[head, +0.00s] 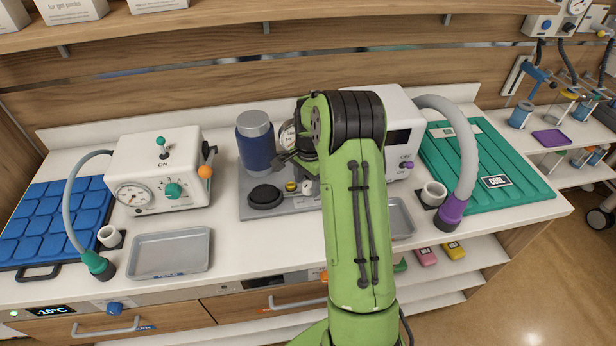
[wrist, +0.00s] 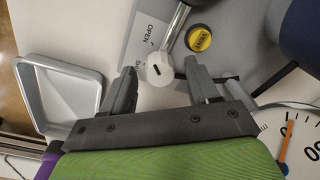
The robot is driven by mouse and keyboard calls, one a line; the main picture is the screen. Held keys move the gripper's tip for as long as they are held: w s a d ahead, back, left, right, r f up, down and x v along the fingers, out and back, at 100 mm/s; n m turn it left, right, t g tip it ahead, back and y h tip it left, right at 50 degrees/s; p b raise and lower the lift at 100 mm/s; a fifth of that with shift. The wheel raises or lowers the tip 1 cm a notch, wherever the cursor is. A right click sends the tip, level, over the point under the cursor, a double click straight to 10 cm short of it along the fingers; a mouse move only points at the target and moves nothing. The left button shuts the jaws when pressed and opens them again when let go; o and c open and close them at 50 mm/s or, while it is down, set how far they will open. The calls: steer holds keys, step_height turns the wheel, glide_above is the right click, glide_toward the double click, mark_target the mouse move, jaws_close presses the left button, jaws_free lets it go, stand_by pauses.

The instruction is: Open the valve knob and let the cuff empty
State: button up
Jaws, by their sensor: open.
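The white valve knob (wrist: 160,70) with a dark pointer line sits between the two fingers of my gripper (wrist: 163,80) in the wrist view. The fingers are open on either side, with gaps to the knob. A label plate (wrist: 146,35) beside it reads OPEN; its other word is partly hidden. I cannot tell which mark the pointer meets. In the head view my gripper (head: 294,163) is over the grey base plate (head: 258,212), mostly hidden by my arm. The dark blue cuff (head: 256,148) stands upright on the plate. The gauge dial (wrist: 303,140) is partly seen in the wrist view.
A black round pad (head: 265,195) lies in front of the cuff. White machines stand left (head: 155,165) and right (head: 400,115). An empty grey tray (head: 170,252) lies front left.

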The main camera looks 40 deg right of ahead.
mark_target(310, 186)
step_height(310, 186, up, 16)
steer(key=p, duration=0.2)
steer(key=shift+s+f, duration=0.15)
steer(key=shift+s, duration=0.15)
steer(key=s+a+r+n+t+h, duration=0.1)
steer(key=s+a+r+n, duration=0.35)
steer(key=a, duration=0.25)
steer(key=s+a+r+n+t, duration=0.1)
steer(key=s+a+r+n, duration=0.35)
steer(key=s+a, duration=0.2)
steer(key=s+a+f+n+t, duration=0.1)
steer(key=s+a+n, duration=0.2)
steer(key=s, duration=0.3)
steer(key=s+a+f+n+t+y, duration=0.1)
steer(key=s+a+n+t, duration=0.1)
steer(key=s+a+n, duration=0.2)
steer(key=s, duration=0.3)
steer(key=shift+s+a+f+n, duration=0.2)
steer(key=shift+f+n, duration=0.1)
steer(key=shift+f, duration=0.05)
stand_by(3.3)
